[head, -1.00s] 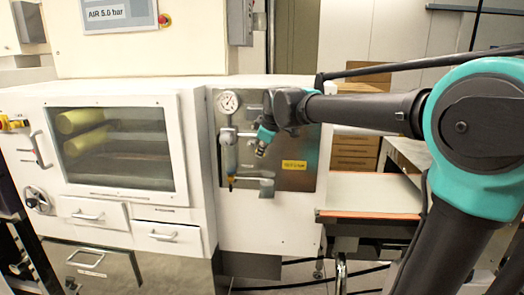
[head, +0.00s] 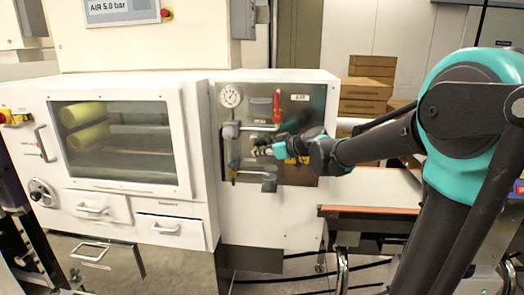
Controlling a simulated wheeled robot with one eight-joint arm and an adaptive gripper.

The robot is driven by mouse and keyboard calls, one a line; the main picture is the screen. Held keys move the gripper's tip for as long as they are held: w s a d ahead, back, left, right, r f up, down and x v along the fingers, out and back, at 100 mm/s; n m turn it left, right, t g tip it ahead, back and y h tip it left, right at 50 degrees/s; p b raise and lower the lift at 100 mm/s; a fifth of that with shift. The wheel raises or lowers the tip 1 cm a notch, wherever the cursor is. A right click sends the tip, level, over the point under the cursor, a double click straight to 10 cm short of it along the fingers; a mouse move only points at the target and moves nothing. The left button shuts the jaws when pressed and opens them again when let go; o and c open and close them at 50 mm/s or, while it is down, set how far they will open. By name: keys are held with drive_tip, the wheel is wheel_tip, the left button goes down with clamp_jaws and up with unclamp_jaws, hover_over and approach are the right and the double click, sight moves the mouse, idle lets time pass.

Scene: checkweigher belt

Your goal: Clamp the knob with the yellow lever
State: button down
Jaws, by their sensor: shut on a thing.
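My gripper (head: 262,150) is at the steel panel (head: 315,110) on the right part of the white machine, pointing left. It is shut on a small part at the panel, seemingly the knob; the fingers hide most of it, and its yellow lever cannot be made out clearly. A yellow patch (head: 303,160) shows beside the gripper, partly covered by it; it looks like the label on the panel.
A round gauge (head: 230,96) and an upright red lever (head: 278,105) are above my gripper. A grey valve with pipework (head: 230,131) is just left of it. A conveyor belt (head: 375,187) lies to the right, with boxes (head: 366,94) behind.

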drive_tip(key=shift+a+f+m+t+y, duration=0.3)
drive_tip(key=shift+m+y, duration=0.2)
drive_tip(key=shift+y, duration=0.3)
drive_tip(key=c, duration=1.6)
unclamp_jaws()
drive_tip(key=shift+a, duration=0.1)
drive_tip(key=v, duration=1.2)
drive_tip(key=shift+f, duration=0.15)
drive_tip(key=shift+f, duration=0.1)
